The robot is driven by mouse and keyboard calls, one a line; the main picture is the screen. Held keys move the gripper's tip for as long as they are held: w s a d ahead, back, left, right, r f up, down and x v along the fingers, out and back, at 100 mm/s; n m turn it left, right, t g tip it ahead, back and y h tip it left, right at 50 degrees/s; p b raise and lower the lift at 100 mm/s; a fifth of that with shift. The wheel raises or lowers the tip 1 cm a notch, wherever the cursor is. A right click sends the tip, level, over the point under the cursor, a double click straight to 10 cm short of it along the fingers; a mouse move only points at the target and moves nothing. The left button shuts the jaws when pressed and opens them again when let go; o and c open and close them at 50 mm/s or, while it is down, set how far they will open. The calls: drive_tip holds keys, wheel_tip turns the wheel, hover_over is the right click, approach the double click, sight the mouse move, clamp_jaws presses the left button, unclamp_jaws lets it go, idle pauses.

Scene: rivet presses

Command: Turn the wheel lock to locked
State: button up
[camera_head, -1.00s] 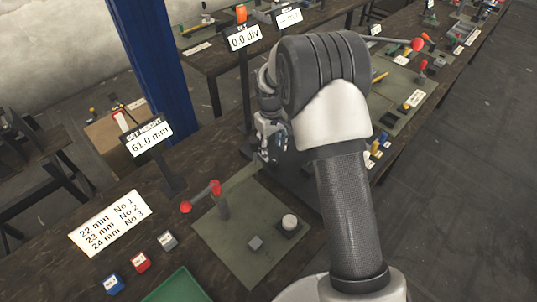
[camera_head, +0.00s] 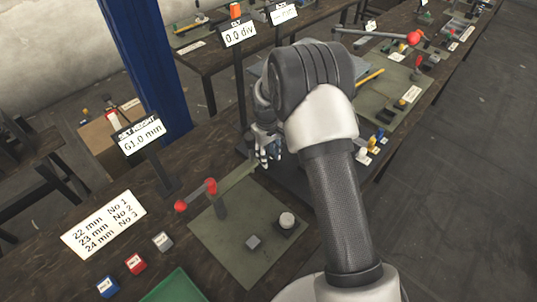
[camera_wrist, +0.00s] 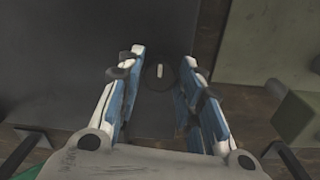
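A dark round knob with a white bar mark (camera_wrist: 159,72) shows in the wrist view on a dark flat surface; it looks like the wheel lock, and its white bar points nearly straight up in the picture. My gripper (camera_wrist: 162,62) is open, with its blue and white fingers on either side of the knob and a gap to it on both sides. I cannot tell how far above the knob the fingertips are. In the head view my gripper (camera_head: 267,157) hangs over the bench, and the knob is hidden there behind my arm.
A "61.0 mm" sign (camera_head: 141,137) and a "0.0 div" sign (camera_head: 239,34) stand on posts. A blue column (camera_head: 150,60) rises behind. Another bench station lies beyond my arm.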

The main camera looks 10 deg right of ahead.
drive_tip(key=c, duration=0.6)
drive_tip(key=m+p, duration=0.1)
drive_tip(key=m, duration=0.3)
drive_tip(key=shift+m, duration=2.5)
drive_tip(key=o, duration=1.1)
